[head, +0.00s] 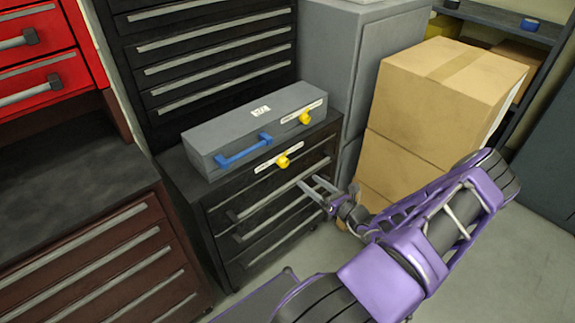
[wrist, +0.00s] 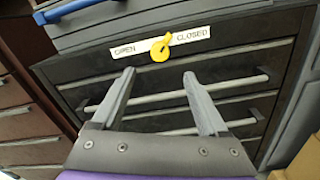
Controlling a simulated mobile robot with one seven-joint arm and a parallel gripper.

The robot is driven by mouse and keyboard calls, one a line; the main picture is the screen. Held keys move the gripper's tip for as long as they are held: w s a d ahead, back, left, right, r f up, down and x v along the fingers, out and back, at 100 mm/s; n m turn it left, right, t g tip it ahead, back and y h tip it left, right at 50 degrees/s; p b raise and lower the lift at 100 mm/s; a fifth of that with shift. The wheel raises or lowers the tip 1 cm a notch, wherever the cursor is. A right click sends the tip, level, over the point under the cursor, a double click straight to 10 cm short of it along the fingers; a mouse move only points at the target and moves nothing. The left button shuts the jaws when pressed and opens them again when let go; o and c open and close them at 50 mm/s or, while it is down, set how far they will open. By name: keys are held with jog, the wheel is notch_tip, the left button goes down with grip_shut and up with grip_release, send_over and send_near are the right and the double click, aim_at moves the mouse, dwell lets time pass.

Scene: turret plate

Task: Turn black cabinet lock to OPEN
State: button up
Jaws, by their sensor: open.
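The black cabinet (head: 225,220) stands in the middle of the head view, with several drawers and long grey handles. Its yellow lock knob (head: 283,161) sits on a white label at the top of its front. In the wrist view the knob (wrist: 160,50) lies between the words OPEN on the left and CLOSED on the right. Its pointer tilts up and right, toward CLOSED. My gripper (head: 308,186) is open and empty in front of the drawers, below and right of the knob. In the wrist view its two fingers (wrist: 158,78) point toward the cabinet, apart from the knob.
A grey toolbox (head: 215,130) with a blue handle (head: 243,150) and its own yellow knob (head: 305,117) rests on the cabinet. Cardboard boxes (head: 440,95) are stacked at the right, near my arm. A brown drawer unit (head: 90,265) stands left. Floor in front is partly clear.

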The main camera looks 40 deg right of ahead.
aim_at(286, 164)
jog(key=w, duration=0.7)
jog(key=w+a, duration=0.1)
jog(key=w, duration=0.3)
jog(key=shift+w, duration=0.3)
jog(key=shift+c, duration=0.4)
grip_shut()
